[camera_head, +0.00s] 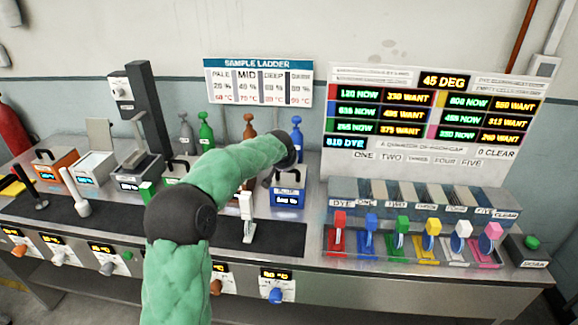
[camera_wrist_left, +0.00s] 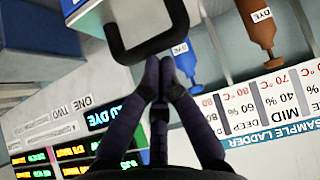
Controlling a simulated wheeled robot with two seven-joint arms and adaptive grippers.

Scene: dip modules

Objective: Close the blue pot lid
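The blue pot (camera_head: 288,196) stands at the middle right of the counter, with a lit display on its front. Its black lid handle (camera_wrist_left: 150,45) looms large at the top of the left wrist view, on a pale lid surface. The lid appears to lie on top of the pot; I cannot tell whether it is fully down. My left gripper (camera_wrist_left: 160,72) has its fingertips together just by the handle bar, with nothing seen between them. I cannot tell whether they touch the handle. In the head view my green arm hides the fingers. My right gripper is not in view.
An orange pot (camera_head: 55,172) and a white pot (camera_head: 95,168) with a raised lid are at the left. Coloured levers (camera_head: 370,235) and a display board (camera_head: 430,115) are at the right.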

